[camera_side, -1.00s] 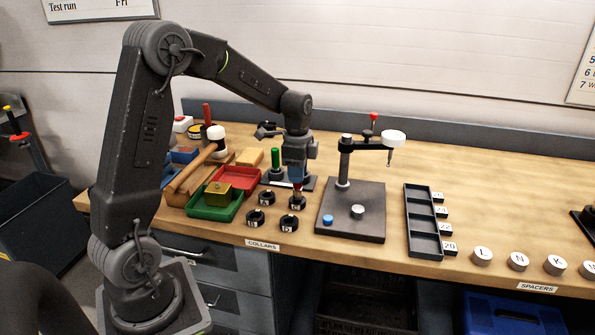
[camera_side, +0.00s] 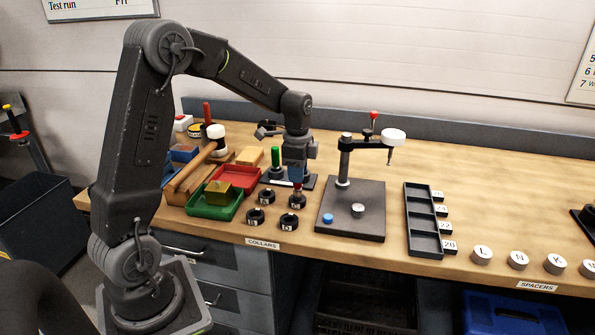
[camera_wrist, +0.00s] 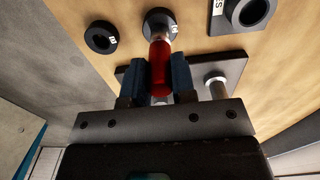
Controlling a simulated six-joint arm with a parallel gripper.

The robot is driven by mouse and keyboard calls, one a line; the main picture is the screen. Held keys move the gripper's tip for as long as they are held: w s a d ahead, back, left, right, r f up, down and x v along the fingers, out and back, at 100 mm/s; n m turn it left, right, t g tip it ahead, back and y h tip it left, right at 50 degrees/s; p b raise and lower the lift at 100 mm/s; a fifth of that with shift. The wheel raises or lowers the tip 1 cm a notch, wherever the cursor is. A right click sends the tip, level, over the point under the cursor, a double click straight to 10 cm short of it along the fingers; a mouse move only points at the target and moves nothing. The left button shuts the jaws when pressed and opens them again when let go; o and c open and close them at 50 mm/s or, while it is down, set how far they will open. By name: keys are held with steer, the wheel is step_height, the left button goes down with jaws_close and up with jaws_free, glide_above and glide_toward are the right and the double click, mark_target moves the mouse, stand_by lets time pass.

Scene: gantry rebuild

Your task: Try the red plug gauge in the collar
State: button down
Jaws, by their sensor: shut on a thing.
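My gripper (camera_side: 297,178) is shut on the red plug gauge, with its blue jaws on both sides of the red handle. In the wrist view my gripper (camera_wrist: 160,85) holds the red plug gauge (camera_wrist: 160,66) with its silver end pointing away from the jaws. That end meets a black collar (camera_wrist: 153,16) on the bench; the same collar (camera_side: 298,204) shows under my gripper in the side view. I cannot tell how far the tip sits inside the bore. The gauge looks about upright in the side view.
Other black collars (camera_side: 254,217) lie close by, to the left and in front. A green-handled gauge (camera_side: 275,157) stands behind. A dark plate with a post and arm (camera_side: 373,220) is close on the right. Green (camera_side: 205,211) and red (camera_side: 250,178) trays and a mallet (camera_side: 195,167) are left.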

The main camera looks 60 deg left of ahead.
steer(key=shift+r, duration=0.1)
steer(key=shift+r, duration=2.95)
